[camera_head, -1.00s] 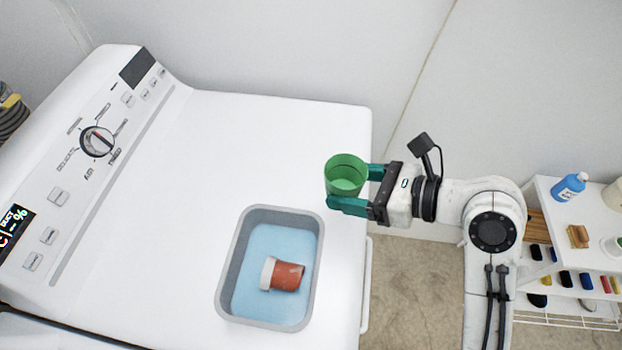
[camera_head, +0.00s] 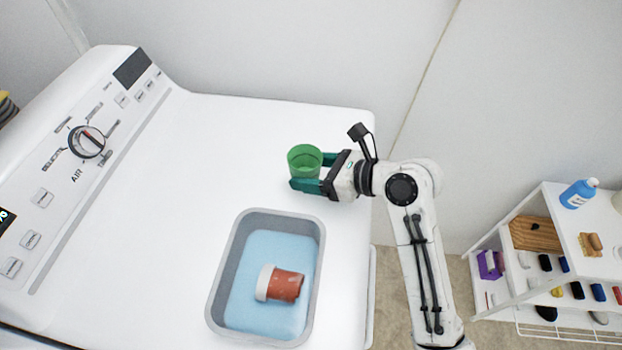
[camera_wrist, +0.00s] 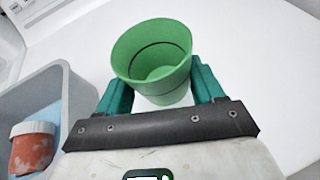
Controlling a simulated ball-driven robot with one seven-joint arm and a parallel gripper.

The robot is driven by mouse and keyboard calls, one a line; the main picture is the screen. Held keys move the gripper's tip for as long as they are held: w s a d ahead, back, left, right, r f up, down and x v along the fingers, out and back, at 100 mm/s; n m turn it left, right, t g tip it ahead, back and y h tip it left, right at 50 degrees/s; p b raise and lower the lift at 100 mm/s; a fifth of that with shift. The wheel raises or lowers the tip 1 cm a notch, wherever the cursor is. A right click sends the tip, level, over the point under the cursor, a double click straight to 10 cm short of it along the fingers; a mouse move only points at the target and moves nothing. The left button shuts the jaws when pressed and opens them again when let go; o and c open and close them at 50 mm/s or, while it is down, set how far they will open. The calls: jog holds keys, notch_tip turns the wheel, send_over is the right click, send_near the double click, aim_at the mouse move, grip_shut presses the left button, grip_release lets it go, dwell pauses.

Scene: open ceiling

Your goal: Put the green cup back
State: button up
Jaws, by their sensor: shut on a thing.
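The green cup (camera_head: 304,158) is upright with its open top facing up, over the white machine top behind the grey basin. It looks empty. My gripper (camera_head: 307,172) is shut on the cup, with one teal finger on each side. In the wrist view the cup (camera_wrist: 152,55) sits between the two fingers of my gripper (camera_wrist: 160,92). I cannot tell whether the cup's base touches the white surface or hangs a little above it.
A grey basin (camera_head: 222,272) with a blue bottom holds a red-brown pot with a white rim (camera_head: 280,284), lying on its side. The machine's dial panel (camera_head: 86,142) is at left. The white top (camera_head: 200,160) is clear around the cup. A shelf cart (camera_head: 548,207) stands at right.

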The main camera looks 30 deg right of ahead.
jog(key=shift+w+f, duration=0.1)
jog(key=shift+f, duration=1.55)
jog(key=o, duration=1.1)
jog(key=shift+f, duration=0.1)
jog(key=v, duration=1.2)
